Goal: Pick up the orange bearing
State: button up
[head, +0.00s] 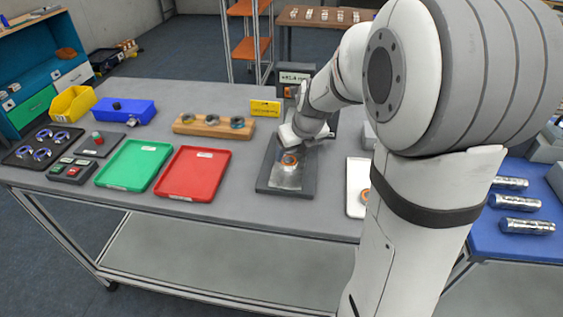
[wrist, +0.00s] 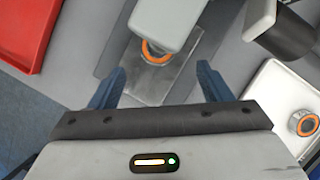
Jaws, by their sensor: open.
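An orange-ringed bearing (head: 289,159) lies on a bright metal plate on a dark grey base (head: 285,192). In the wrist view this bearing (wrist: 155,56) shows between and beyond my fingers, partly hidden by a grey block (wrist: 172,18) above it. A second orange-ringed bearing (wrist: 307,125) stands in a white tray (wrist: 268,82) to the right; in the head view it (head: 365,196) is partly hidden by my arm. My gripper (wrist: 160,83) is open, with nothing between its dark blue fingers; it is apart from both bearings.
A red tray (head: 193,174) and a green tray (head: 134,166) lie empty to the left. A wooden holder (head: 213,126) with several rings stands behind them. A dark cylindrical part (wrist: 285,35) stands near the white tray. Metal cylinders (head: 520,202) lie on a blue surface at right.

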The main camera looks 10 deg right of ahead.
aim_at(289, 161)
jog(key=x, duration=0.5)
jog(key=shift+w+a+f, duration=0.1)
jog(key=shift+w+f, duration=0.15)
jog(key=shift+f, duration=0.05)
jog(key=shift+c, duration=0.2)
jog(key=c, duration=1.2)
jog(key=shift+r, duration=0.1)
